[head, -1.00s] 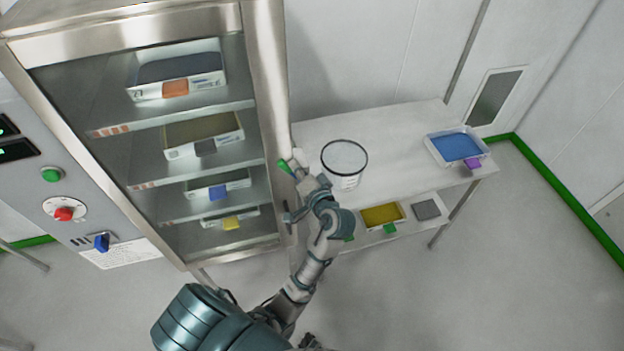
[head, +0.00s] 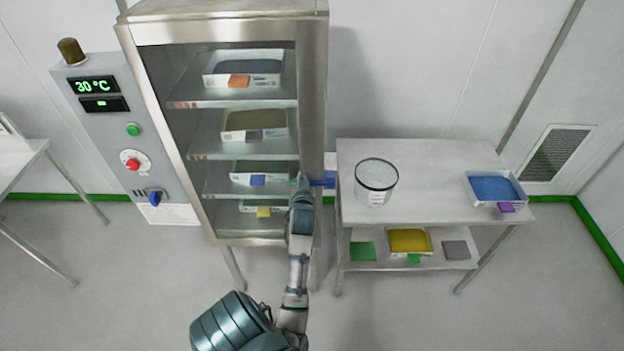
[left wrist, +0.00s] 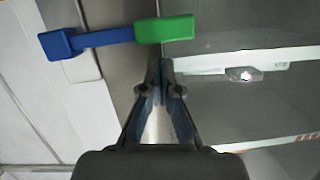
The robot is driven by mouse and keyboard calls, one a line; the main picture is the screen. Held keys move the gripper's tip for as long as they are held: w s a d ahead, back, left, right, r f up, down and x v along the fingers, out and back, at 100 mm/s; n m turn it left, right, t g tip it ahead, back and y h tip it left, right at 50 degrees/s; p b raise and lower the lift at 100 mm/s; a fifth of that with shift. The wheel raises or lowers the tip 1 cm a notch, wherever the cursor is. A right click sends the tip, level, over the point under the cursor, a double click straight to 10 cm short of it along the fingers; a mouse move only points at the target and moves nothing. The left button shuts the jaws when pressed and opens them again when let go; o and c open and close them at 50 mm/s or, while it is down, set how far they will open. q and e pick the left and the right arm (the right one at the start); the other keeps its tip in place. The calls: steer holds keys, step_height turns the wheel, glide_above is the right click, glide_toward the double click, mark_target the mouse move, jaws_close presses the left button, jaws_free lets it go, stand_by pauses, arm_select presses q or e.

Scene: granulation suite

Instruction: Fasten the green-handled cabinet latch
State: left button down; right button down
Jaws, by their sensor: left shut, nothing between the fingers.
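The latch on the cabinet's right front post has a green handle (left wrist: 165,29) and a blue bar with a block end (left wrist: 72,42). In the left wrist view it lies nearly level, the green end toward the glass and the blue end beyond the post. In the head view, the blue part (head: 325,181) sticks out right of the post, and most of the green is hidden behind my gripper. My left gripper (left wrist: 160,68) is shut and empty, its fingertips close to the green handle; I cannot tell whether they touch. My right gripper is not in view.
The steel cabinet (head: 313,110) holds several trays behind its front. To its right, a table (head: 430,165) carries a round clear container (head: 376,182) and a blue tray (head: 494,187). A control panel (head: 110,150) is on the cabinet's left. The floor in front is clear.

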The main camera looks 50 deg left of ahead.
arm_select(q)
steer(key=shift+s+a+f+n+t+h, duration=0.15)
steer(key=shift+f+n, duration=0.3)
steer(key=shift+f, duration=0.1)
steer(key=shift+s+a+f+n+t+h, duration=0.15)
steer(key=shift+f+n, duration=0.3)
steer(key=shift+f, duration=0.1)
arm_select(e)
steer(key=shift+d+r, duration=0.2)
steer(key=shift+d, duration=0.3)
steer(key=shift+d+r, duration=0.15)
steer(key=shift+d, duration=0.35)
